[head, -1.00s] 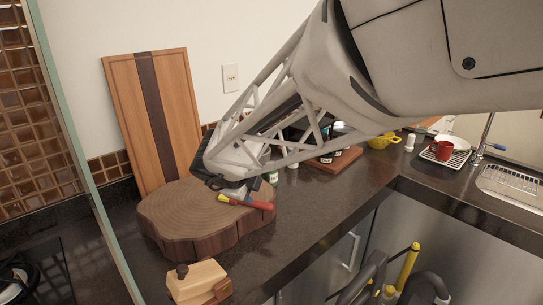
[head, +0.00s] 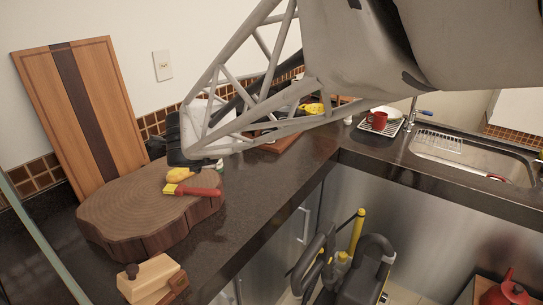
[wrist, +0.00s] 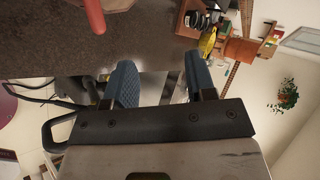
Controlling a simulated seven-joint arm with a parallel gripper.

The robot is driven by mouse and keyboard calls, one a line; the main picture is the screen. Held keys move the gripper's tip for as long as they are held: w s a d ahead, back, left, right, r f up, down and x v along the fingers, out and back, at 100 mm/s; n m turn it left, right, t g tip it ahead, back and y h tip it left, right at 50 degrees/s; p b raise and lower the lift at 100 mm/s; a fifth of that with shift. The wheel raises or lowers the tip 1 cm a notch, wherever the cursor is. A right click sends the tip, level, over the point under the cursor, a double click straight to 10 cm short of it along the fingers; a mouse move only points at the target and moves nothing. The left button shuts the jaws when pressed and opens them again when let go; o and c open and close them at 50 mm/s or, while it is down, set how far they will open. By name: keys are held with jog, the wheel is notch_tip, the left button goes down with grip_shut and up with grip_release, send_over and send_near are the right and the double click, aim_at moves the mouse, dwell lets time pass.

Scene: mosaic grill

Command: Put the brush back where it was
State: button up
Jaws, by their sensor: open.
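The brush (head: 199,191) has a red handle and a yellow part at its left end. It lies on the round wooden block (head: 140,238) near its right edge, beside a yellow-orange piece (head: 180,174). In the wrist view, the red handle (wrist: 94,14) shows at the top edge, with a strip of the wooden block (wrist: 117,4) next to it. My gripper (wrist: 162,75) is open, its blue fingers apart with nothing between them, and it is clear of the brush. In the head view my arm passes behind and above the brush; the fingers cannot be made out there.
A striped cutting board (head: 85,110) leans on the wall behind the block. A small wooden box (head: 150,279) stands in front. A red mug (head: 377,121) sits on a rack near the sink (head: 470,155).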

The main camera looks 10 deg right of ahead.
jog(key=s+d+r+n+y, duration=0.45)
jog(key=s+d+n, duration=0.2)
jog(key=n, duration=0.35)
jog(key=s+d+f+n+g+h, duration=0.2)
jog(key=s+d+f+n+g, duration=0.2)
jog(key=s+d, duration=0.4)
jog(key=s+d+f+n+g+h, duration=0.2)
jog(key=s+d+f+n+g, duration=0.2)
jog(key=s+d, duration=0.4)
jog(key=s, duration=0.6)
jog(key=shift+s+d+f, duration=0.2)
jog(key=shift+s+d, duration=0.05)
jog(key=shift+s, duration=0.1)
